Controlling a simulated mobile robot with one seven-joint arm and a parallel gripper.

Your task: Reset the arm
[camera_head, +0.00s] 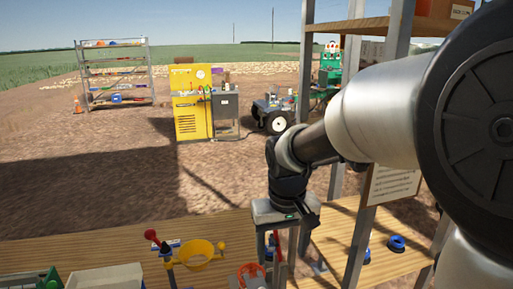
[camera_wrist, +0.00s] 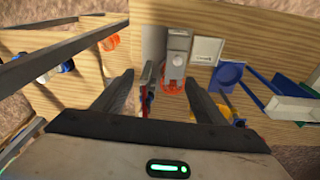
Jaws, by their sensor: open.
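My gripper (camera_head: 276,258) hangs from the arm, pointing down over the wooden bench (camera_head: 225,225). In the wrist view its two dark fingers (camera_wrist: 162,85) are spread apart, and the gripper is open. A grey device with an orange-red part (camera_wrist: 173,88) shows beyond the fingers, with a red handle (camera_wrist: 147,75) beside it. In the head view an orange-red part (camera_head: 250,272) shows at the bottom edge, near the fingers. I see nothing held between the fingers. My arm reaches in from the right and hides part of the bench's right side.
A metal shelf post (camera_head: 378,190) stands close right of the gripper. A yellow machine (camera_head: 187,105) and rack (camera_head: 116,75) stand far behind on open ground.

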